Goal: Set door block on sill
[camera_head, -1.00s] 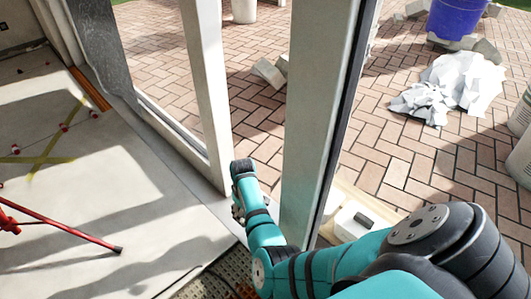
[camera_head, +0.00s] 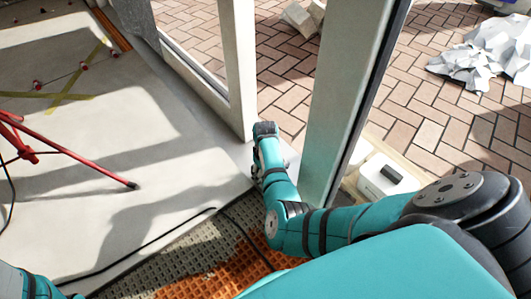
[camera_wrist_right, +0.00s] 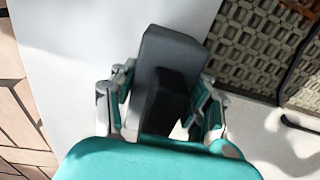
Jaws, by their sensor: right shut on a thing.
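The door block (camera_wrist_right: 172,50) is dark grey, with a darker raised part. In the right wrist view it sits between the two fingers of my right gripper (camera_wrist_right: 160,105), which is shut on it. A smooth pale sill (camera_wrist_right: 75,45) shows behind the block; I cannot tell whether the block touches it. In the head view my right gripper (camera_head: 258,172) is low in the door opening beside the pale post, and the block is hidden there. My left gripper is out of view; only a bit of my left arm shows at the lower left.
A pale door post (camera_head: 345,95) stands close to my right arm, with another post (camera_head: 238,65) beyond the gripper. A red tripod leg (camera_head: 85,160) stands on the floor slab at left. A black cable (camera_head: 150,240) crosses the textured mat (camera_head: 185,255). Brick paving lies outside.

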